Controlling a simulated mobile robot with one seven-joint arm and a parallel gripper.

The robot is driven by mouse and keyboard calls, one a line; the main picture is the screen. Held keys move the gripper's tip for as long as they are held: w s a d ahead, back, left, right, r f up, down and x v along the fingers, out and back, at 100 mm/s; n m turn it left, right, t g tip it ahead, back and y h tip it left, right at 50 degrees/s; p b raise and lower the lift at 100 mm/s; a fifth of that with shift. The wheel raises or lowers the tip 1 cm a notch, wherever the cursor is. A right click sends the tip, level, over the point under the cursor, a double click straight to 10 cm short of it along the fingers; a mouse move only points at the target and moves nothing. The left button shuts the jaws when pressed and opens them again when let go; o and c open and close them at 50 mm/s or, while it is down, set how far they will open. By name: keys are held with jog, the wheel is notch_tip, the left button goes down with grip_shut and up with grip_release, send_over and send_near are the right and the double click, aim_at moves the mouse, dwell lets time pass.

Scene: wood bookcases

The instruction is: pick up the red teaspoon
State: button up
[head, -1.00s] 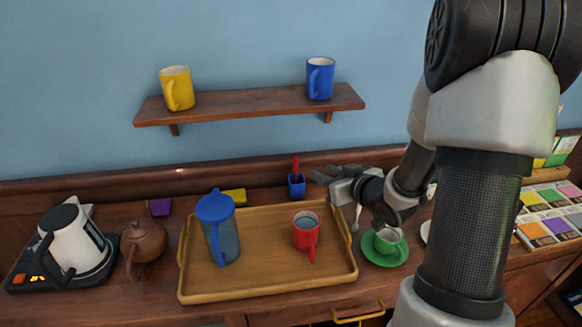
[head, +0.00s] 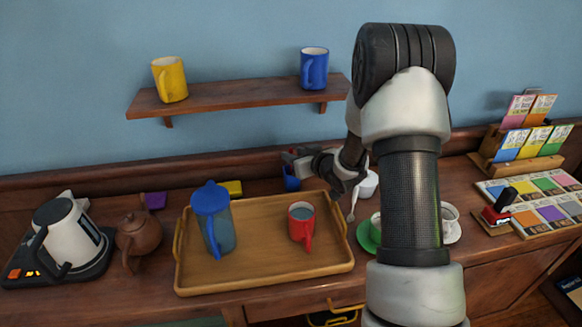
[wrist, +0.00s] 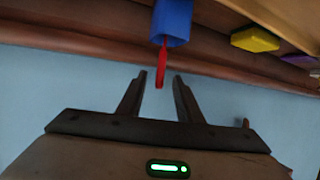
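The red teaspoon (wrist: 162,65) stands in a small blue cup (wrist: 173,22), which also shows in the head view (head: 291,182) behind the tray. The wrist view appears upside down, with the spoon's handle pointing down out of the cup. My gripper (wrist: 160,76) is open, its two fingers on either side of the handle's end, with a gap to each. In the head view my gripper (head: 291,160) is at the top of the blue cup and mostly hides the spoon. The spoon's bowl is hidden in the cup.
A wooden tray (head: 262,268) holds a blue pitcher (head: 213,218) and a red mug (head: 301,226). A yellow block (head: 232,187) lies left of the cup. A wooden shelf (head: 235,98) with yellow and blue mugs hangs above. Green and white cups stand at right, partly behind my arm.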

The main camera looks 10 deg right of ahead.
jog(key=shift+x, duration=1.55)
grip_shut()
jog(key=shift+s+r, duration=0.1)
